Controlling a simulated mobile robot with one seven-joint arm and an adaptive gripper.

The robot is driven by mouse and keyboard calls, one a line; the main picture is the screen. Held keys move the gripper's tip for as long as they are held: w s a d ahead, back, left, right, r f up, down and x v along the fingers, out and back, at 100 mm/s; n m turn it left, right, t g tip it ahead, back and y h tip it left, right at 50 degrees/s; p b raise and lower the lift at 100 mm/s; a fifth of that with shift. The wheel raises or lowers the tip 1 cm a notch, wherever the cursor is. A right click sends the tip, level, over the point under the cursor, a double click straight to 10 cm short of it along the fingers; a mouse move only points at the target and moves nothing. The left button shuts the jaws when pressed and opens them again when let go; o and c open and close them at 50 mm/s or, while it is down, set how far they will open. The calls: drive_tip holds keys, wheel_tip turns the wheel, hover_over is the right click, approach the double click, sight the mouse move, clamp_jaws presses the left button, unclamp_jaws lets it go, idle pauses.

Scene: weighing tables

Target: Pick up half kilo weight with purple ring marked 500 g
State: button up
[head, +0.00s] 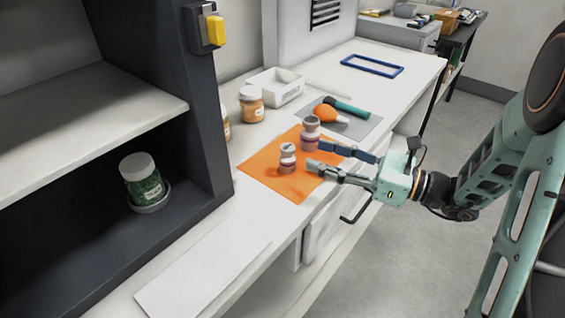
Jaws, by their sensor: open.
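Two grey metal weights stand upright on the orange mat (256,168). The farther weight (310,134) looks larger and has a purplish band low on its body. The nearer weight (287,159) looks smaller and has a dark reddish or purplish band. Their markings are too small to read, so I cannot tell which is marked 500 g. My gripper (316,156) is open and empty, reaching in from the right over the mat's right side. Its far fingertip is close to the farther weight's base; its near fingertip is just right of the nearer weight. I cannot tell whether either touches.
A grey mat (362,125) behind holds an orange bulb (324,113) and a dark green-handled tool (346,107). An orange-labelled jar (251,104) and a white bin (290,91) stand at the back. A dark shelf unit (210,110) rises at left.

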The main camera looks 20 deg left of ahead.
sight(287, 146)
drive_tip(key=a, duration=0.3)
drive_tip(key=shift+w+a, duration=0.1)
drive_tip(key=shift+w, duration=0.2)
drive_tip(key=a+b, duration=0.1)
drive_tip(key=a, duration=0.3)
drive_tip(key=shift+s, duration=0.1)
drive_tip(key=shift+a+r, duration=0.1)
drive_tip(key=shift+a, duration=0.55)
drive_tip(key=shift+c, duration=0.6)
clamp_jaws()
